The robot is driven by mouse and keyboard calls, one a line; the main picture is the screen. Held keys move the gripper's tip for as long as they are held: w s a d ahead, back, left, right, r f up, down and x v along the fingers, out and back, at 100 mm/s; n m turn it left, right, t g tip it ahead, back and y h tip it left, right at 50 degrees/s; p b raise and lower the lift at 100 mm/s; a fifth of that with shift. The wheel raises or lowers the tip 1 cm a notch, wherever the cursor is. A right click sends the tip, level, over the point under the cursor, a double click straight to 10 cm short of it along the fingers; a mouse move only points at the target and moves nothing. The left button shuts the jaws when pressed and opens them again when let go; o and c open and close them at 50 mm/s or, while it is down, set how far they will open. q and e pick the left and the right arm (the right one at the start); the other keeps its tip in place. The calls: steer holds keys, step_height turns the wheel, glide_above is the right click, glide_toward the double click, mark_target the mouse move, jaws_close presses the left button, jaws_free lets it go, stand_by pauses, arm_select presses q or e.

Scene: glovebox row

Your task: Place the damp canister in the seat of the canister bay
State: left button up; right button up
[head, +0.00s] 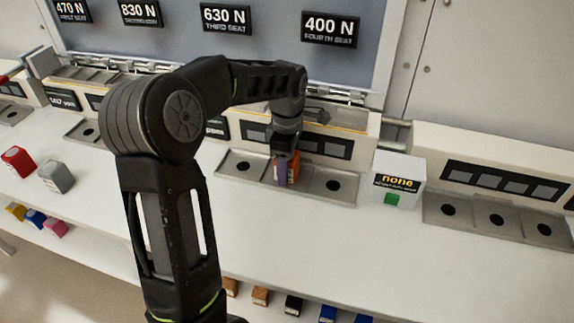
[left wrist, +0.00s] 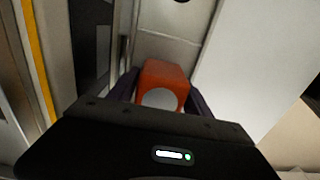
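My left gripper (head: 285,170) reaches down to a metal seat strip (head: 315,190) in front of a cream bay (head: 345,122). An orange block-shaped canister (head: 294,168) is between its fingers, at the middle of the strip. In the left wrist view the orange canister (left wrist: 164,80) shows a pale round face, with a finger close on each side. Dark round holes show to its left and right on the strip; the spot under it is hidden. Whether it touches the strip, and whether it is damp, I cannot tell. My right gripper is not in view.
A white box reading "none" with a green button (head: 397,180) stands right of the strip. Another bay with a strip (head: 495,217) is farther right. Red (head: 17,161) and grey (head: 56,176) blocks lie at left. Several small coloured blocks line the lower front.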

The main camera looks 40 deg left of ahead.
arm_select(q)
steer(key=shift+r, duration=0.1)
steer(key=shift+r, duration=0.2)
step_height(320, 180, up, 9)
steer(key=shift+f, duration=0.2)
steer(key=shift+r+p, duration=0.9)
steer(key=shift+r, duration=0.7)
steer(key=shift+f, duration=0.1)
